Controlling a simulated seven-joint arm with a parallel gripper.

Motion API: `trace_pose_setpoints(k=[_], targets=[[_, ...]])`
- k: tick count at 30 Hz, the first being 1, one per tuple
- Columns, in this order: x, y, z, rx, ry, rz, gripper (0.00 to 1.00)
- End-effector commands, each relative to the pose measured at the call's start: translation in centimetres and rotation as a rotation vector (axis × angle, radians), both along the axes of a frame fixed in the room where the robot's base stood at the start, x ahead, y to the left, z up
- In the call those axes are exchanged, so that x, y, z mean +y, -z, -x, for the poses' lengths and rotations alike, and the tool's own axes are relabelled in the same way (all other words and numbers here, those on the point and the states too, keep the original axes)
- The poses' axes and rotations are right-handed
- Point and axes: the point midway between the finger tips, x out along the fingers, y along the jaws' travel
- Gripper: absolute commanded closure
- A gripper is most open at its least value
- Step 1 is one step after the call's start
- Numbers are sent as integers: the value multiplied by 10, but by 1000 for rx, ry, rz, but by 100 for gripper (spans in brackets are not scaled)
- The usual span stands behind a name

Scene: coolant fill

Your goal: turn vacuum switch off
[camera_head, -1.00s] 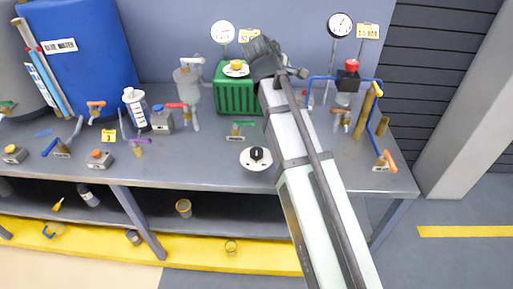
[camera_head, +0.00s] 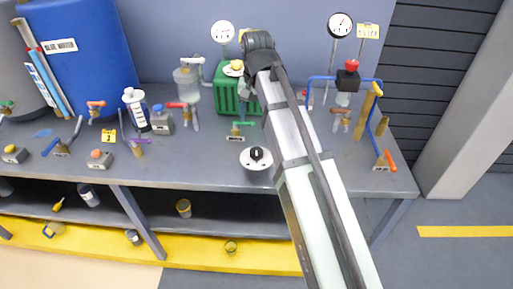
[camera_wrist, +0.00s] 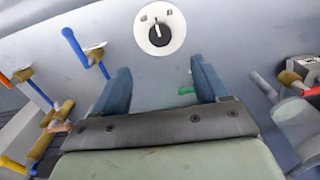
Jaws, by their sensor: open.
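A rotary switch with a round white plate and a black knob (camera_head: 256,153) sits near the front of the bench, and I take it as the vacuum switch. In the wrist view the switch (camera_wrist: 160,29) is at top centre, beyond and between my fingertips. Small marks show on its plate but are too small to read. My gripper (camera_wrist: 160,72) is open, with its two blue fingers apart and nothing between them. In the head view my gripper (camera_head: 246,90) hangs in front of the green box, behind the switch and apart from it. My forearm passes close to the switch's right side.
Blue pipework (camera_head: 314,93) with valves stands at right, a clear jar (camera_head: 186,80) at left. Bench around the switch's left is clear.

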Motion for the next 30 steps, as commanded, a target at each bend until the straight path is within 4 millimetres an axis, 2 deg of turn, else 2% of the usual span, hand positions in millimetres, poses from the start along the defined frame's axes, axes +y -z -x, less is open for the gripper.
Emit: trace_pose_setpoints(k=[5, 24, 30], targets=[[0, 15, 1, 0, 3, 1, 26], [0, 107, 1, 0, 1, 1, 26], [0, 126, 0, -1, 0, 1, 26]])
